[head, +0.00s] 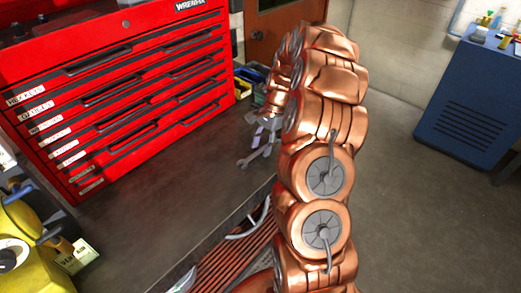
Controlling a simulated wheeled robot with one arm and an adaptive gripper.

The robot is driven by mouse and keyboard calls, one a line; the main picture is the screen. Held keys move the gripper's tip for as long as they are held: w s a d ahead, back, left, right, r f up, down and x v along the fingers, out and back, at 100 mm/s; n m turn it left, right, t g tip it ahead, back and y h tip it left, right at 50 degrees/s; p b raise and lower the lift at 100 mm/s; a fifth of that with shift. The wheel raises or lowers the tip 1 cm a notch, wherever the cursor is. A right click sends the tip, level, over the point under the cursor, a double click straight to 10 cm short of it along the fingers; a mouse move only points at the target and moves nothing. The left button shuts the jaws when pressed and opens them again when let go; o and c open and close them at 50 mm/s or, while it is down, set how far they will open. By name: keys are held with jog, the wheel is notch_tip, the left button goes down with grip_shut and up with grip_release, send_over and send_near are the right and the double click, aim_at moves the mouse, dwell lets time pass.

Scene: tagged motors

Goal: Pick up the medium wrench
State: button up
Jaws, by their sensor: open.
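I cannot tell which wrench is the medium one. My copper arm arches over from the right, and its far end comes down at this cluster. My gripper (270,112) is at that end, small and partly hidden behind my arm.
The red tool chest (120,85) with labelled drawers fills the left. Small coloured bins (245,82) stand behind the wrenches. A yellow machine (30,245) with a tag is at lower left. A blue cabinet (470,100) stands at right. The dark surface before the chest is clear.

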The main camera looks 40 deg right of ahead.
jog(key=shift+c, duration=0.4)
grip_shut()
dwell(0.4)
